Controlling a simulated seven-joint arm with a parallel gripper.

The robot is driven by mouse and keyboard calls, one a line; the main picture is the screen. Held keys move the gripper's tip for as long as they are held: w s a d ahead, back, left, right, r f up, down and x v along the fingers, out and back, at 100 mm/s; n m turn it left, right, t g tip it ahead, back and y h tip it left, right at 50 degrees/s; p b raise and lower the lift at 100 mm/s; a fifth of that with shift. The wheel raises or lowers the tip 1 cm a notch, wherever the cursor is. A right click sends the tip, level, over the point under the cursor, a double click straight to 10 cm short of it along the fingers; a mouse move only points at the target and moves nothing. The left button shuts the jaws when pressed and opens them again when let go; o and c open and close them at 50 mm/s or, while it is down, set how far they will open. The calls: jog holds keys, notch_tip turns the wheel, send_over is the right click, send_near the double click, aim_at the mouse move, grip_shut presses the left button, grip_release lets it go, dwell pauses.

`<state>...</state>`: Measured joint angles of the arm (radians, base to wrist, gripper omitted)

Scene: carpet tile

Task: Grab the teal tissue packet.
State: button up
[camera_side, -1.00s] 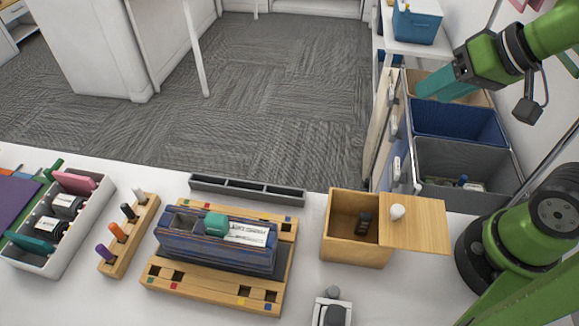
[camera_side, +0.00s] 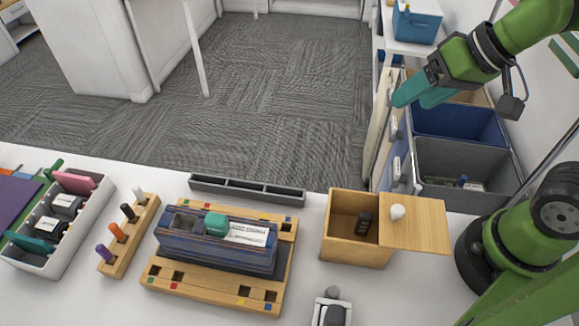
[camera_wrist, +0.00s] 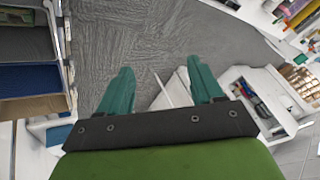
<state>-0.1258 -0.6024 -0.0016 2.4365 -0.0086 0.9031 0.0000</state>
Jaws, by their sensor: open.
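Two teal items show in the side view, and I cannot tell for certain which is the tissue packet. A flat teal item (camera_side: 30,243) leans in the near end of the white tray (camera_side: 72,246) at the left. A rounded teal item (camera_side: 215,224) lies beside a white labelled item in the blue and brown box (camera_side: 190,247) at the centre. My gripper (camera_side: 412,98), with teal fingers, is high at the upper right, far from both. In the wrist view the gripper (camera_wrist: 159,66) is open with nothing between its fingers.
A wooden pen block (camera_side: 128,236), a grey divided strip (camera_side: 247,190) and an open wooden box (camera_side: 355,245) with a knobbed lid (camera_side: 425,225) stand on the white table. Blue (camera_side: 455,122) and grey bins (camera_side: 465,165) are below my arm. Bare table lies between these items.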

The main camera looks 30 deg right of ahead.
jog(key=w+a+r+n+g, duration=0.2)
jog(key=w+a+g, duration=0.1)
jog(key=w+a, duration=0.55)
jog(key=r+m+g+h, duration=0.2)
jog(key=m+g, duration=0.2)
jog(key=m, duration=0.4)
send_over(215, 217)
jog(key=w+d, duration=0.1)
jog(key=f, duration=1)
jog(key=s+a+f, duration=0.1)
jog(key=f, duration=0.5)
jog(key=shift+c, duration=0.2)
